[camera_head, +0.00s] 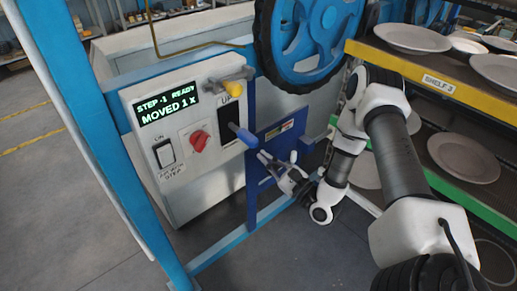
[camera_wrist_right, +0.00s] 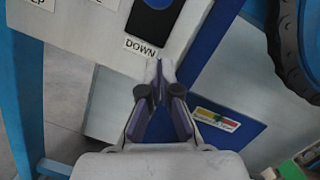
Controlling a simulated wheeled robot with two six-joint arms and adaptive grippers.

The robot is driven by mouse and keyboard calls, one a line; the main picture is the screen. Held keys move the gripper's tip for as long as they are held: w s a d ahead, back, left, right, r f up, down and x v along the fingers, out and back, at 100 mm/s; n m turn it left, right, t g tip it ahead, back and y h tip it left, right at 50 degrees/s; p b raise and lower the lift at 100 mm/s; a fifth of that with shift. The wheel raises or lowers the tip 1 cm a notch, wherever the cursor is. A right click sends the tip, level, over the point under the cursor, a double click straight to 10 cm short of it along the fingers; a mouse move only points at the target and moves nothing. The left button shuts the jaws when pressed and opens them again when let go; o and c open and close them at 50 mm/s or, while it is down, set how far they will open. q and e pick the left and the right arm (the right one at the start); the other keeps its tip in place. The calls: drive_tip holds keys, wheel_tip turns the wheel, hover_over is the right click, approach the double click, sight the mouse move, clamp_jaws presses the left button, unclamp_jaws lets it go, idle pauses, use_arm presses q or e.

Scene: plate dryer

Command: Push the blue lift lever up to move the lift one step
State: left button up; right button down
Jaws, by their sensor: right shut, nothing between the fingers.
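The blue lift lever (camera_head: 243,135) sticks out of a dark slot on the white control panel (camera_head: 178,165). The slot has an UP label above it, and a DOWN label (camera_wrist_right: 141,47) shows below it in the right wrist view. The panel's display (camera_head: 166,106) reads "STEP-1 READY" and "MOVED 1x". My right gripper (camera_head: 262,155) is shut and empty, just below and right of the lever's tip. In the right wrist view the shut fingertips (camera_wrist_right: 160,68) are beside the DOWN label. Whether they touch the lever cannot be told. My left gripper is not in view.
The panel also carries a red knob (camera_head: 200,140), a white rocker switch (camera_head: 164,152) and a yellow-tipped lever (camera_head: 236,87). A blue wheel (camera_head: 308,40) stands behind. Shelves with plates (camera_head: 464,158) are at right, close to my right arm. A blue post (camera_head: 85,120) stands at left.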

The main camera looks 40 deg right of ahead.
sight(241, 133)
drive_tip(key=r, duration=0.1)
drive_tip(key=a+r+p, duration=0.1)
drive_tip(key=w+a+r+p, duration=0.1)
drive_tip(key=shift+r, duration=0.4)
